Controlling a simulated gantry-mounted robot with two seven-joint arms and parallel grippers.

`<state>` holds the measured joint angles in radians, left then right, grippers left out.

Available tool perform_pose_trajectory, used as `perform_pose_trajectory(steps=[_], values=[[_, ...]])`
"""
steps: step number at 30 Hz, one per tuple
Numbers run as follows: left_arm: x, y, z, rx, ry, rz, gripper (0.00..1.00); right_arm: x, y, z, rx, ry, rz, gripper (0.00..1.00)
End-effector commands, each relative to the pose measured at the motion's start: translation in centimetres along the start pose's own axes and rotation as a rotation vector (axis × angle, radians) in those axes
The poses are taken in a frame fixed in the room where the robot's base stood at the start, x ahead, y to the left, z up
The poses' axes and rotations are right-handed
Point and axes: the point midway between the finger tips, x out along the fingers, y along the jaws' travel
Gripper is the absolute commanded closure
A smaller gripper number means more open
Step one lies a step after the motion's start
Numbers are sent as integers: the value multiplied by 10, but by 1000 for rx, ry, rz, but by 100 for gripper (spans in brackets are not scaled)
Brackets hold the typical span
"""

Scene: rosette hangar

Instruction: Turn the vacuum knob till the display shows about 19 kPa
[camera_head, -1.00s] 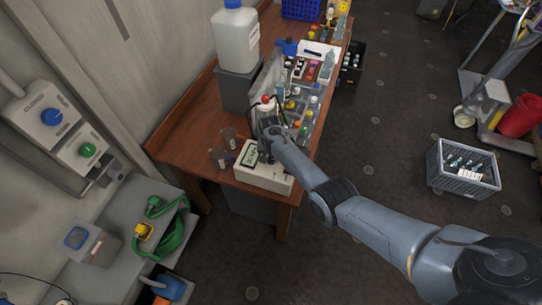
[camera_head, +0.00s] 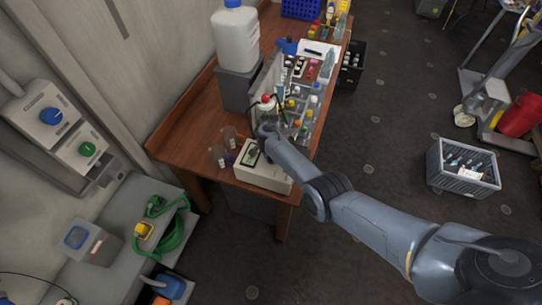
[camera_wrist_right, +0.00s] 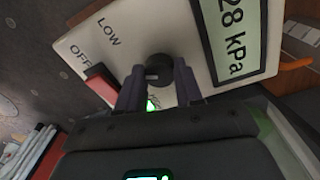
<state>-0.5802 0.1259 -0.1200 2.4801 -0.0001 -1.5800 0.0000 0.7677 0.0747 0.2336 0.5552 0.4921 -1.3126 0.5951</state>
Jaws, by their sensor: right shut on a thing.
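The vacuum unit (camera_head: 262,178) is a pale box near the front end of the wooden table. Its dark round knob (camera_wrist_right: 158,66) shows in the right wrist view between my fingers, beside LOW and OFF labels. The display (camera_wrist_right: 238,45) reads 28 kPa in that view; in the head view the display (camera_head: 250,153) is too small to read. My right gripper (camera_wrist_right: 158,78) is shut on the knob. In the head view my right gripper (camera_head: 268,142) is over the unit and its wrist hides the knob. My left gripper is not in view.
A red switch (camera_wrist_right: 100,82) sits beside the knob. Clear cups (camera_head: 218,157) stand left of the unit; several bottles stand behind it. A large white jug (camera_head: 236,40) stands farther back. A grey crate (camera_head: 460,168) is on the floor at right.

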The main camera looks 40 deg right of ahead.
Motion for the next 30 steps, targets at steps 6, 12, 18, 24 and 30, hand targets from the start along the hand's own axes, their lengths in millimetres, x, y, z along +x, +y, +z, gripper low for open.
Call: perform_pose_trajectory(steps=[6,12,18,24,30], values=[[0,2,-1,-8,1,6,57,0,0,0,0,0,0,95],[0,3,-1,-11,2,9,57,0,0,0,-1,1,0,48],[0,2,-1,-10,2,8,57,0,0,0,-1,0,0,39],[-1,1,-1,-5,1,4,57,-3,0,0,-1,1,0,39],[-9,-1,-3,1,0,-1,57,-24,0,-1,0,2,-1,39]])
